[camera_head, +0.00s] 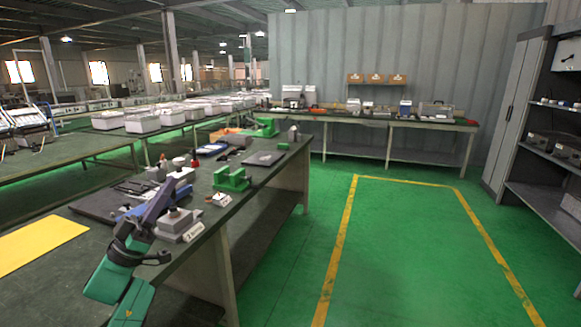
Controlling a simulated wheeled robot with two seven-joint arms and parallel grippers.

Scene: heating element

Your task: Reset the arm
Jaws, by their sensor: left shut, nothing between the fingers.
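My left arm comes up from the bottom left over the workbench (262,183). Its left gripper (168,192) is shut and empty, at the near part of the bench among small parts. A grey block device with a white label (178,226) sits just right of the gripper, near the bench edge. A green fixture (232,178) stands farther along the bench, apart from the gripper. The gripper's fingertips are small and partly blend with the parts behind them. My right gripper is not in view.
A yellow sheet (38,244) lies at the left. A second green fixture (266,127) and a dark flat plate (263,158) are farther back. The green floor inside the yellow lines (400,240) is clear. A shelf unit (545,140) stands at the right.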

